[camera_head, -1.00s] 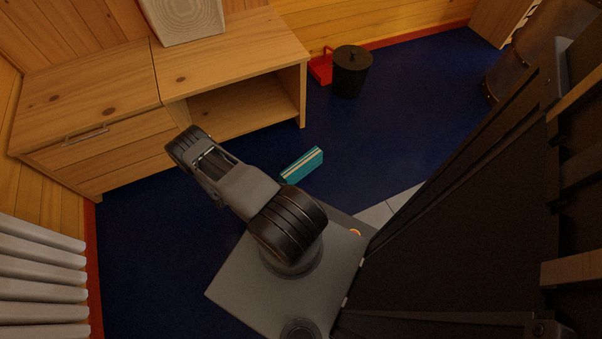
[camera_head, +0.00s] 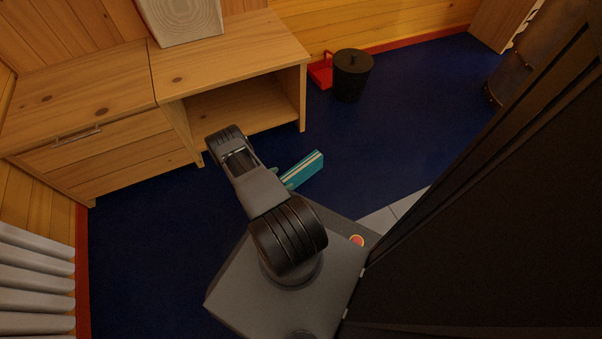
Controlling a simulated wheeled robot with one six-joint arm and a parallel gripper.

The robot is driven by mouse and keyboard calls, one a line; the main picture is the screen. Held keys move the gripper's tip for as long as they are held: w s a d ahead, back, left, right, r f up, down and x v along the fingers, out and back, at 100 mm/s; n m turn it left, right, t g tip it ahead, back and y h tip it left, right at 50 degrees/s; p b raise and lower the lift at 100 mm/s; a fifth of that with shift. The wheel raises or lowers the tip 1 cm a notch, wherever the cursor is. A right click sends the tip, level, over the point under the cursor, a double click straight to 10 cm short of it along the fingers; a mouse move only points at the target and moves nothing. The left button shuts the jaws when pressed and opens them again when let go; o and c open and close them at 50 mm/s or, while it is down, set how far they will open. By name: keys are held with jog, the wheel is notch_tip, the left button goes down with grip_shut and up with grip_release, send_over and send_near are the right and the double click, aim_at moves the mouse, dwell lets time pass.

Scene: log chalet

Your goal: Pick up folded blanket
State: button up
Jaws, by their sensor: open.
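The folded blanket (camera_head: 305,168) is a small teal slab with a pale stripe along its side. It lies on the dark blue floor, in front of the open wooden cabinet and just right of my arm. Its near left end is close to my arm in the picture and partly hidden there. My arm rises from my base and reaches up and left, ending in view at a dark rounded joint.
A wooden cabinet (camera_head: 240,48) with an open shelf and drawers stands along the back wall. A black bin (camera_head: 352,78) and a red dustpan (camera_head: 321,74) stand right of it. A white radiator (camera_head: 35,275) is at lower left. Blue floor is clear right of the blanket.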

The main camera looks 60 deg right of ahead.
aim_at(285, 178)
jog(key=shift+b+x, duration=0.45)
jog(key=shift+x, duration=1.15)
jog(key=shift+c, duration=0.3)
jog(key=c, duration=1)
